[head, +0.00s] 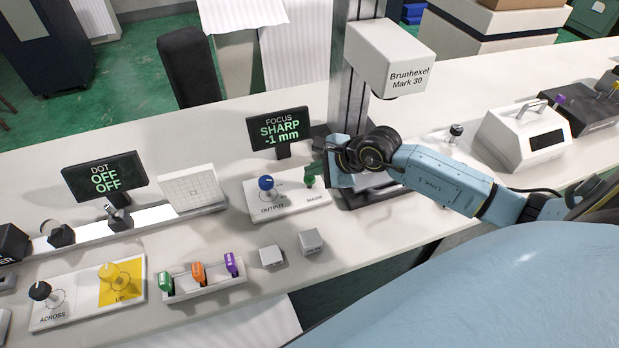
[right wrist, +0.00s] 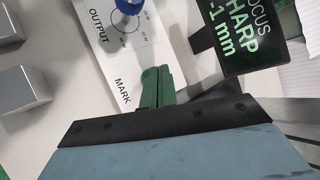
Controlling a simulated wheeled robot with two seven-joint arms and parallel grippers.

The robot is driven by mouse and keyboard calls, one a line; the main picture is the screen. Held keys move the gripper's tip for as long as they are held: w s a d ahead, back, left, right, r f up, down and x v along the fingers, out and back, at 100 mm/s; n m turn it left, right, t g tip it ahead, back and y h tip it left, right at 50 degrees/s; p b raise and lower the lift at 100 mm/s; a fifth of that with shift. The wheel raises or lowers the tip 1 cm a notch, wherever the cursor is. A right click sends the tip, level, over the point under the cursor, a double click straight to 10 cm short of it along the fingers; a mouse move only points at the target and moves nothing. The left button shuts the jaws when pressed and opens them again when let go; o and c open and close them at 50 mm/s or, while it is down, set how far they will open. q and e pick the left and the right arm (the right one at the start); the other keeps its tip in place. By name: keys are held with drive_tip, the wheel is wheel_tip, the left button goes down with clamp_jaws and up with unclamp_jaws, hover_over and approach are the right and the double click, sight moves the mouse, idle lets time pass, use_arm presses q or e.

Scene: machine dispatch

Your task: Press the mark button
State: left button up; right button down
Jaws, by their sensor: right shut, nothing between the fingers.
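The panel (head: 285,205) with the OUTPUT and MARK labels lies on the bench in front of the FOCUS screen. A green mark button (head: 309,182) shows at its right end, above the MARK label. My right gripper (head: 318,168) is shut and empty, with its slim green fingers at the button. In the right wrist view the shut fingers (right wrist: 163,72) reach over the panel (right wrist: 112,60) beside MARK. Green on green there hides whether the fingertips touch the button or how far it is pressed. My left gripper is not in view.
A blue OUTPUT knob (head: 266,183) stands left of the button. The FOCUS screen (head: 282,127) reads SHARP -1 mm; the DOT screen (head: 104,176) reads OFF OFF. The Brunhexel Mark 30 head (head: 388,58) hangs above my right arm. Two small grey blocks (head: 311,241) lie in front.

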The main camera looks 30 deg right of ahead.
sight(314, 179)
drive_tip(key=shift+f+b, duration=0.5)
drive_tip(key=shift+f, duration=0.2)
idle(0.7)
idle(0.4)
drive_tip(key=shift+r+p, duration=0.8)
drive_tip(key=shift+r, duration=0.2)
drive_tip(key=shift+r, duration=0.1)
wheel_tip(314, 179, up, 5)
drive_tip(key=p, duration=0.3)
drive_tip(key=shift+p, duration=0.4)
